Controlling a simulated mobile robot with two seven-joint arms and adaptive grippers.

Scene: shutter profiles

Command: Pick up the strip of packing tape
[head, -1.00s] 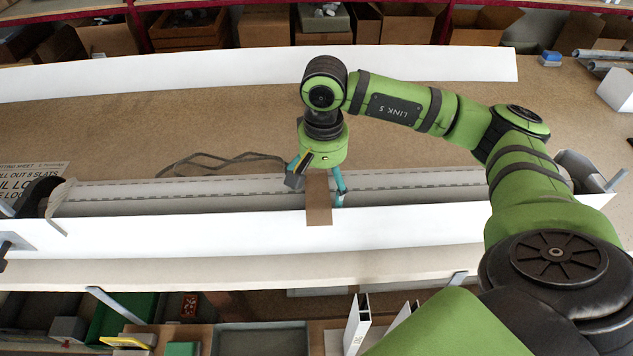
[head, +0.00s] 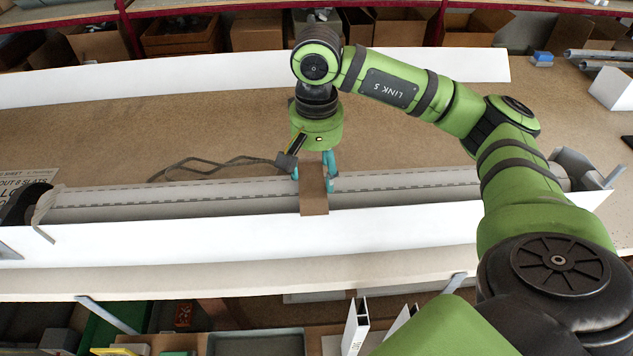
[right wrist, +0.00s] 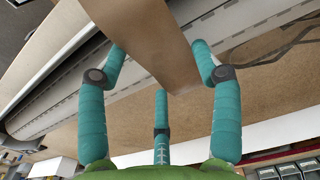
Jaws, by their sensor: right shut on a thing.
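The strip of packing tape (head: 313,196) is a brown band. In the head view it runs from between my right fingers down across the grey rolled shutter profile (head: 230,193) and over the upper edge of the white rail. My right gripper (head: 312,168) is above and behind the shutter, its teal fingers closed in on the tape's two sides. The right wrist view shows the tape (right wrist: 150,40) wide between two fingers, with the third finger (right wrist: 161,125) below it. Whether the tape's lower end is free cannot be told. My left gripper is not in view.
A long white rail (head: 200,236) runs in front of the shutter, and another white strip (head: 200,76) lies behind. A grey cable (head: 215,165) lies behind the shutter. A grey end bracket (head: 585,170) stands at the right. The brown board (head: 120,130) between is mostly clear.

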